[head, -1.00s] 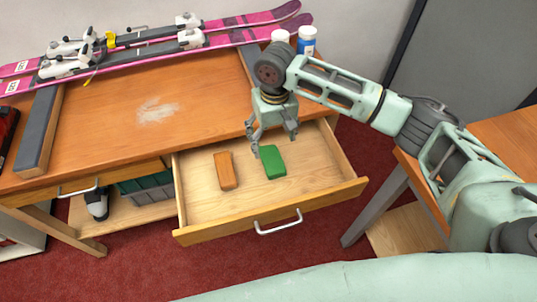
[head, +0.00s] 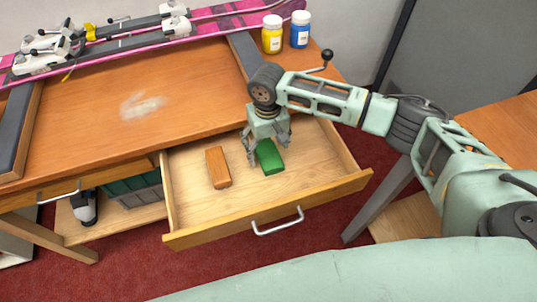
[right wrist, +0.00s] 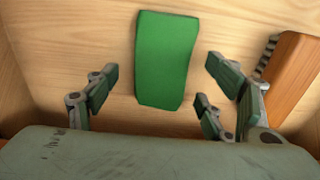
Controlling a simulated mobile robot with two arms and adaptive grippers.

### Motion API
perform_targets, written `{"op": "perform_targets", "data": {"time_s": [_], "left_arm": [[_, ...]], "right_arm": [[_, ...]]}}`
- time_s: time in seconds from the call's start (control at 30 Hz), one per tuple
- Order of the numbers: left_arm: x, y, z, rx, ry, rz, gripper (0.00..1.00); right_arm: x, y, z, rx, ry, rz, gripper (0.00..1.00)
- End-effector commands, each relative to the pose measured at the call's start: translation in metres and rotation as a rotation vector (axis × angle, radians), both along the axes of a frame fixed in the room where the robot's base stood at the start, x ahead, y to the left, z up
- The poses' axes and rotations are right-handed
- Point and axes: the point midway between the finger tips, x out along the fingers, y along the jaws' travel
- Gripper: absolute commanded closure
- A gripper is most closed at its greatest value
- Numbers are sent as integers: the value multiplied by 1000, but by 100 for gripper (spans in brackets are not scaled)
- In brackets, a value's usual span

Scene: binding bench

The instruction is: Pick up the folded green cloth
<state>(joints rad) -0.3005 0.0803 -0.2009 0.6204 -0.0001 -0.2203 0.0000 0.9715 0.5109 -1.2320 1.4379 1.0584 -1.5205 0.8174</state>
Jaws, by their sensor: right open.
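The folded green cloth (head: 270,158) lies flat on the bottom of the open drawer (head: 210,229). In the right wrist view the cloth (right wrist: 167,60) is a long green rectangle, just ahead of and between the spread fingers. My right gripper (head: 268,148) is open and empty above the cloth, pointing down, its fingers near the cloth's far end. Its fingers also show in the right wrist view (right wrist: 160,88), with bare wood between them and the cloth on both sides. My left gripper is not in view.
The drawer front has a metal handle (head: 278,222). Yellow (head: 272,35) and blue (head: 300,30) jars and pink skis (head: 222,14) are on the bench (head: 90,135).

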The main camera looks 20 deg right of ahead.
Motion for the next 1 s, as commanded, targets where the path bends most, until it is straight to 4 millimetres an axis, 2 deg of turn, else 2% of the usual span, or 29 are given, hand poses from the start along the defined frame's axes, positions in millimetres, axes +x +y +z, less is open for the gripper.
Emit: {"op": "perform_targets", "data": {"time_s": [0.1, 0.37, 0.87, 1.0], "left_arm": [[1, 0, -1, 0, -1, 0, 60], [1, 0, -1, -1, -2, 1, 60], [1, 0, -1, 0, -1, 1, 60], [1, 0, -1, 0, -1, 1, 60]], "right_arm": [[0, 0, -11, 0, 1, 1, 25], [0, 0, -12, 0, 0, 2, 26], [0, 0, -12, 0, -1, 2, 69], [0, 0, -12, 0, -1, 2, 70]]}}
